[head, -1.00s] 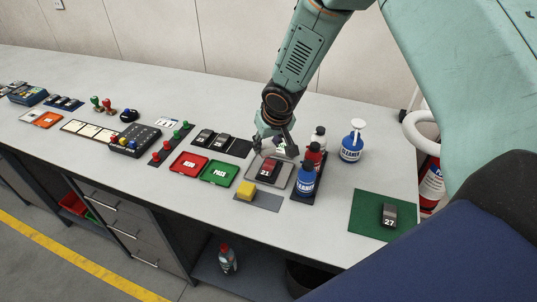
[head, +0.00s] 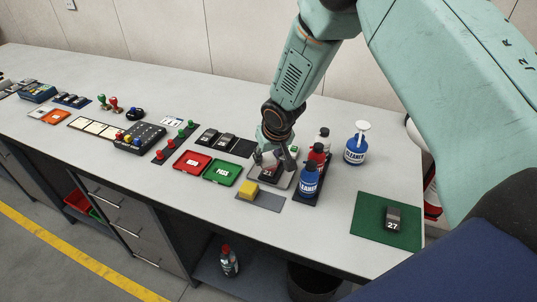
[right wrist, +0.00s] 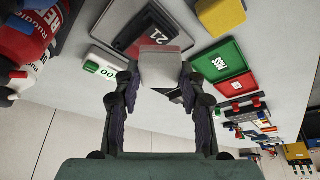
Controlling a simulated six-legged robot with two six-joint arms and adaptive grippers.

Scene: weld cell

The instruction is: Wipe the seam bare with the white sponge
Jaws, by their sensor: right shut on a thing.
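My right gripper (head: 274,161) is shut on a white sponge (right wrist: 162,68), seen between its fingers in the right wrist view. The gripper is over the grey tray (head: 283,183) in the middle of the bench. In that tray lies a dark block (head: 268,171) marked 21, with red on it in the head view; it also shows in the right wrist view (right wrist: 134,36). The sponge overlaps the block in the wrist view; I cannot tell whether they touch. The gripper and sponge hide part of the block, and I cannot make out its seam. My left gripper is not in view.
A yellow sponge (head: 249,189) lies on a dark mat in front. Red (head: 190,163) and green (head: 221,173) trays are left. Blue (head: 309,180) and red bottles stand close right, a cleaner spray bottle (head: 356,148) beyond. Block 27 (head: 392,218) sits on a green mat (head: 370,229).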

